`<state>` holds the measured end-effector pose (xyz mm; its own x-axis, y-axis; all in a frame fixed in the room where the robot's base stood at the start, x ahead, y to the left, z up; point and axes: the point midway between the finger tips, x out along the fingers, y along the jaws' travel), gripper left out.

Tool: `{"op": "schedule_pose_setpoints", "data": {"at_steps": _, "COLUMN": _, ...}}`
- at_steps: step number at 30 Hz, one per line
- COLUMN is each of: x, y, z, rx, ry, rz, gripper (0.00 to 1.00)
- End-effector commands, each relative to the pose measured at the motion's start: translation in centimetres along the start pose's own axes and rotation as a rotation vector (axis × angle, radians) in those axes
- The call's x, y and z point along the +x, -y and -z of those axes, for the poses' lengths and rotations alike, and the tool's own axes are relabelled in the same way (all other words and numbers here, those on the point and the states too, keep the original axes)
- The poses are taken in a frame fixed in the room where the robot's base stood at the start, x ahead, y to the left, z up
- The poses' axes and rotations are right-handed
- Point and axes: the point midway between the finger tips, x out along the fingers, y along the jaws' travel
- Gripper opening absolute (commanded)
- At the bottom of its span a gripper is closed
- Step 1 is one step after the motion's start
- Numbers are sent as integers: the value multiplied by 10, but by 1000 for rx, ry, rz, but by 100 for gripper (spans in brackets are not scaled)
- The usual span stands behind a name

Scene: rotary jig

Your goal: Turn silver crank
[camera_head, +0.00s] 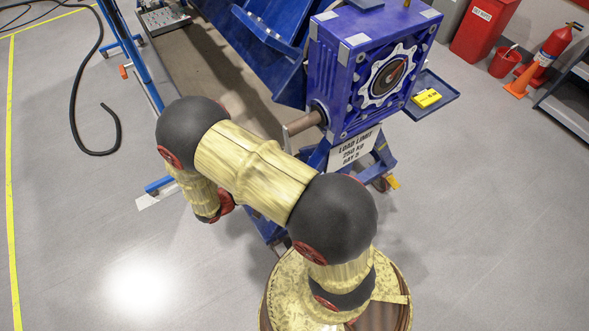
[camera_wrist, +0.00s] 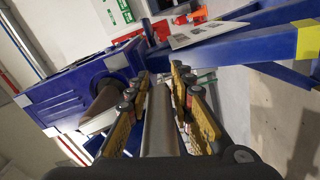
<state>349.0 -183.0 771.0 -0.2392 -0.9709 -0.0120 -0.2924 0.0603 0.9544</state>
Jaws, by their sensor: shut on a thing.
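The silver crank's bar (camera_wrist: 160,118) runs lengthwise between the two yellow fingers of my gripper (camera_wrist: 161,80) in the wrist view. My gripper is shut on this bar. A brownish shaft (camera_wrist: 105,98) comes out of the blue gearbox (camera_wrist: 70,93) to the left of the fingers, with a silver piece (camera_wrist: 100,122) at its end. In the head view, the shaft (camera_head: 304,123) sticks out of the left side of the blue gearbox (camera_head: 345,90). My arm hides the rest of the crank and my gripper there.
A load-limit sign (camera_head: 355,149) hangs below the gearbox. A blue side tray (camera_head: 440,103) holds a yellow item (camera_head: 426,98). A red bin (camera_head: 484,28), a bucket (camera_head: 505,63) and a fire extinguisher (camera_head: 556,45) stand at upper right. A black hose (camera_head: 75,110) lies left. The floor at lower right is clear.

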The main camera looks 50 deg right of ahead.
Motion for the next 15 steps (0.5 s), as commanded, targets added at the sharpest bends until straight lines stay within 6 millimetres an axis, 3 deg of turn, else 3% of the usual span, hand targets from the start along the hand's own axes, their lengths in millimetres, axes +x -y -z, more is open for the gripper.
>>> {"op": "schedule_pose_setpoints", "data": {"at_steps": 1, "x": -2, "y": -6, "z": 15, "rx": 53, "ry": -12, "rz": -9, "gripper": 0}}
{"op": "schedule_pose_setpoints", "data": {"at_steps": 3, "x": -2, "y": -4, "z": 20, "rx": 100, "ry": -11, "rz": -9, "gripper": 0}}
{"op": "schedule_pose_setpoints", "data": {"at_steps": 15, "x": -2, "y": 2, "z": 37, "rx": 251, "ry": -13, "rz": -9, "gripper": 0}}
